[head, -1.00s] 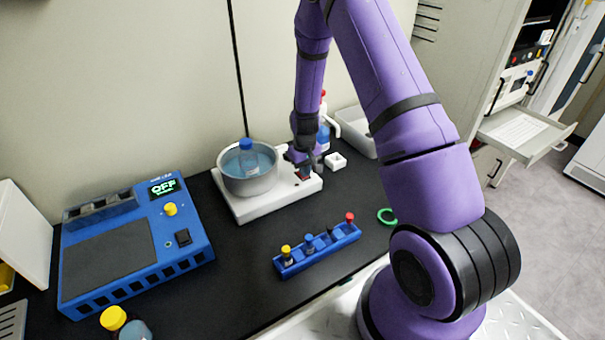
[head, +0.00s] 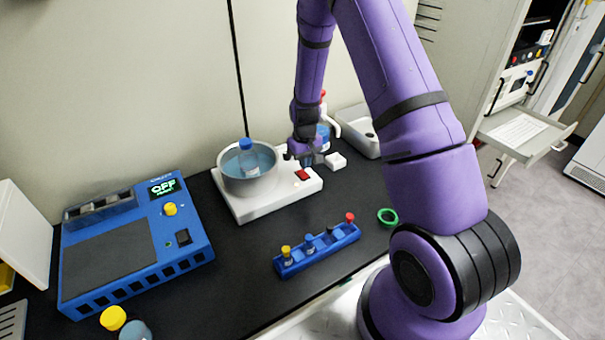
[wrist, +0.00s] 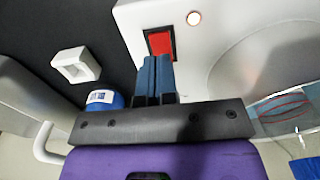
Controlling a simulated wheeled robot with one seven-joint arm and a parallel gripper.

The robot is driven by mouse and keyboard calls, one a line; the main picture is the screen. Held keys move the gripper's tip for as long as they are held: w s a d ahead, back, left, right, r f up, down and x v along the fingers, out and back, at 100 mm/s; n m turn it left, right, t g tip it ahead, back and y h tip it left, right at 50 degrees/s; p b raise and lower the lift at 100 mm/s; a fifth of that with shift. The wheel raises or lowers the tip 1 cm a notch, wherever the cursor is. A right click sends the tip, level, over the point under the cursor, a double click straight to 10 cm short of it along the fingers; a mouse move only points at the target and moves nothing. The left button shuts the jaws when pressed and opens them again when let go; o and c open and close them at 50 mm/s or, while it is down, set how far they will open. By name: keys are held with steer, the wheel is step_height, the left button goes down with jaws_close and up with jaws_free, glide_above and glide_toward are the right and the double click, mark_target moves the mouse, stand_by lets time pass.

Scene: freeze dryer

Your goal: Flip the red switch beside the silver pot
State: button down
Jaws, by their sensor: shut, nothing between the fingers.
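The red switch (head: 303,174) sits on the white base (head: 262,209), to the right of the silver pot (head: 247,184). In the wrist view the red switch (wrist: 161,43) shows in a dark frame, with a lit round lamp (wrist: 194,18) beside it. My gripper (head: 305,161) is just above and behind the switch in the head view. In the wrist view my gripper's blue fingers (wrist: 155,61) are together and empty, with their tips near the switch's edge. I cannot tell whether they touch it.
A bottle with a blue cap (head: 247,156) stands in the pot. A spray bottle (head: 323,128) and a small white block (head: 336,161) are behind and right of my gripper. A blue tube rack (head: 318,250) and a green ring (head: 388,217) lie in front.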

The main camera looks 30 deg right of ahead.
steer(key=shift+r, duration=1.7)
step_height(320, 180, up, 14)
steer(key=r+t, duration=0.1)
glide_above(304, 176)
steer(key=s+a, duration=0.3)
steer(key=s+a+r+t, duration=0.25)
steer(key=s+r, duration=0.45)
steer(key=r, duration=0.5)
steer(key=s+a+r, duration=0.1)
steer(key=s+r, duration=0.2)
steer(key=s, duration=0.4)
steer(key=s+a+r+t, duration=0.1)
steer(key=s+a+r, duration=0.1)
steer(key=s, duration=0.5)
steer(key=s+a+r, duration=0.1)
steer(key=s+r, duration=0.4)
steer(key=s, duration=0.2)
steer(key=shift+s+a+t, duration=0.3)
steer(key=shift+a+t, duration=0.05)
steer(key=shift+a, duration=0.05)
